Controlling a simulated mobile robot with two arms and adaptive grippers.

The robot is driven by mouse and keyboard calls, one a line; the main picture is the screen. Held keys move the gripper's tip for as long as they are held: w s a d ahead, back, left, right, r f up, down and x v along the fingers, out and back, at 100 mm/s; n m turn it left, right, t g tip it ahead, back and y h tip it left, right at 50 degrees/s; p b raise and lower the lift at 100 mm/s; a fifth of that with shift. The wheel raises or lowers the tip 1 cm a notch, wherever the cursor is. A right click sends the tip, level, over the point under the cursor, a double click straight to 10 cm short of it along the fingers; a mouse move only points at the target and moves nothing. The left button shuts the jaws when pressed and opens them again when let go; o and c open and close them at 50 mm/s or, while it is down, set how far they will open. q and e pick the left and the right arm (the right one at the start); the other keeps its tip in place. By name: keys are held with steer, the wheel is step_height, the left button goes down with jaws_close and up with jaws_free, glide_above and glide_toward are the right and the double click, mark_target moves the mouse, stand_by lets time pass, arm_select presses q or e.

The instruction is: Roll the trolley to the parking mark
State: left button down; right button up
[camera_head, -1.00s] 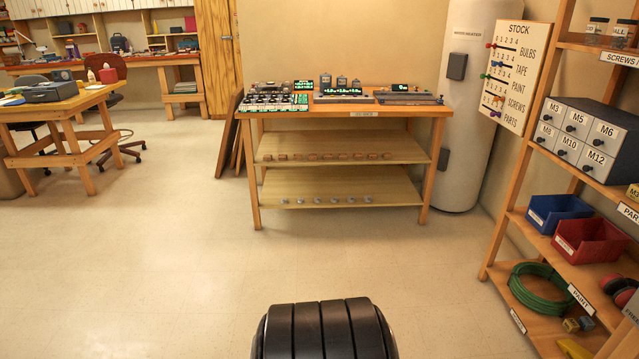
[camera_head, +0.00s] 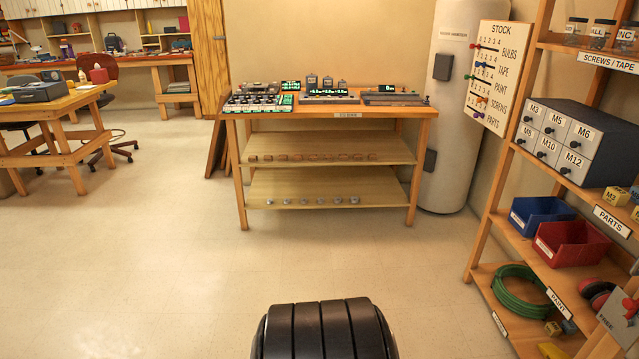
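Neither the trolley nor the parking mark shows in this head view. Neither of my grippers is in view. The open floor (camera_head: 150,270) ahead is plain pale tile with no mark visible on it.
A wooden bench (camera_head: 330,113) with two lower shelves stands ahead. A shelf rack (camera_head: 480,235) with bins and drawers lines the right, beside a tall white tank (camera_head: 455,120). A wooden table (camera_head: 60,105) and a chair (camera_head: 100,68) stand at left. The middle floor is clear.

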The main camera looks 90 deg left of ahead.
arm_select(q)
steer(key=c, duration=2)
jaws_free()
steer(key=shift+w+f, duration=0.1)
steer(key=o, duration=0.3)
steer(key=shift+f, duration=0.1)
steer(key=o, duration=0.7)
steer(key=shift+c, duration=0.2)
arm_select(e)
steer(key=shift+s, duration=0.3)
